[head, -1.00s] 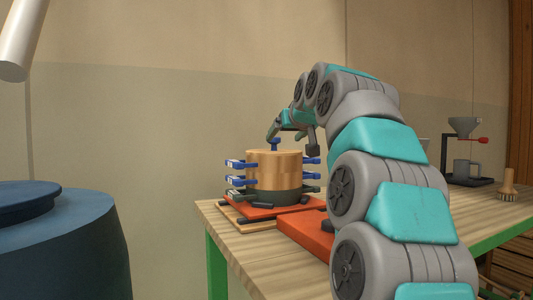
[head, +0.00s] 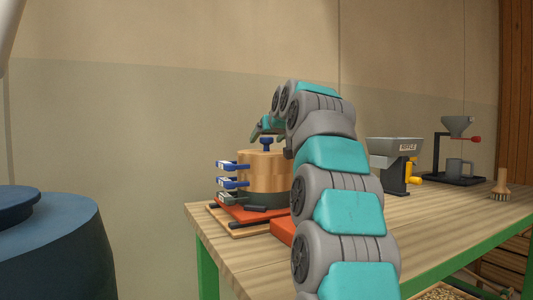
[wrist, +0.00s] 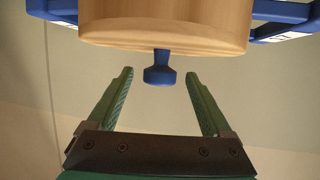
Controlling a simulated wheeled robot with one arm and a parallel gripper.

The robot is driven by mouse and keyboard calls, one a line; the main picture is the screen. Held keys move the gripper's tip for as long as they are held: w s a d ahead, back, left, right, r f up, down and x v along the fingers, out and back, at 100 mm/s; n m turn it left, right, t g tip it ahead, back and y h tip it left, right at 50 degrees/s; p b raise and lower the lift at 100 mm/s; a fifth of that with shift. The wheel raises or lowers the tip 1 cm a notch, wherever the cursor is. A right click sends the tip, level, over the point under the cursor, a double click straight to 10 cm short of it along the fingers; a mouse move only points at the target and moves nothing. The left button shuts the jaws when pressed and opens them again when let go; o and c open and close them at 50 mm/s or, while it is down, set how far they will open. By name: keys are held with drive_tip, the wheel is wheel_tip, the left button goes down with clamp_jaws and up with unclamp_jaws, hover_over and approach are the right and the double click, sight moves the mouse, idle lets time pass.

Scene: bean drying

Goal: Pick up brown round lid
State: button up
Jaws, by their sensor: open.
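The brown round lid (head: 262,152) tops a light-brown cylinder with blue side handles (head: 228,165) and a dark base (head: 262,200). A blue knob (head: 266,143) stands upright at its middle. My gripper (head: 262,132) is open at the knob's height or just above it, at the far end of my arm. In the wrist view, the lid (wrist: 165,38) fills the top edge and the knob (wrist: 159,70) points down between my green fingertips (wrist: 159,74). A gap shows on each side of the knob, and nothing is held. My arm hides the cylinder's right side.
The cylinder stands on an orange base (head: 237,212) near the left end of the wooden table (head: 232,252). A blue barrel (head: 55,245) is at left.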

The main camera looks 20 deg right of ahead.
drive_tip(key=shift+x, duration=0.75)
clamp_jaws()
